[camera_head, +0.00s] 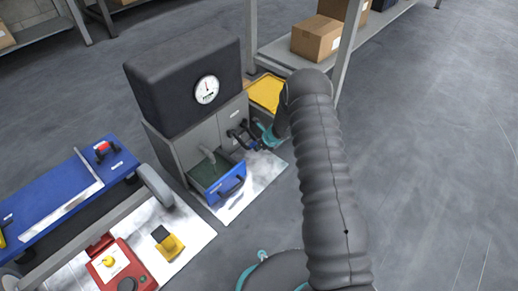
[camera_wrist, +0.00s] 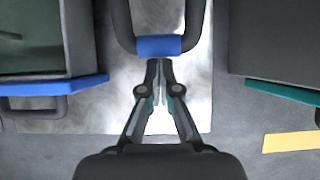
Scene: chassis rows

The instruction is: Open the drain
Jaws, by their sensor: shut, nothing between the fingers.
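A black tank with a round gauge (camera_head: 207,89) sits on a grey cabinet (camera_head: 203,137). A grey spout (camera_head: 208,156) on its front hangs over a pulled-out drawer with a blue front (camera_head: 232,180). Right of it, a black U-shaped handle (camera_head: 237,133) sticks out. Its blue grip (camera_wrist: 158,46) shows at the top middle of the wrist view. My gripper (camera_wrist: 158,66) is shut and empty, its fingertips right at the lower edge of this grip; I cannot tell whether they touch. In the head view my gripper (camera_head: 270,137) is partly hidden by my arm.
The open drawer (camera_wrist: 50,85) is left of my gripper in the wrist view, and a dark box with a teal edge (camera_wrist: 285,92) is right. A yellow tray (camera_head: 267,92) and a shelf with cardboard boxes (camera_head: 316,38) stand behind. A blue bench (camera_head: 60,190) is at left.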

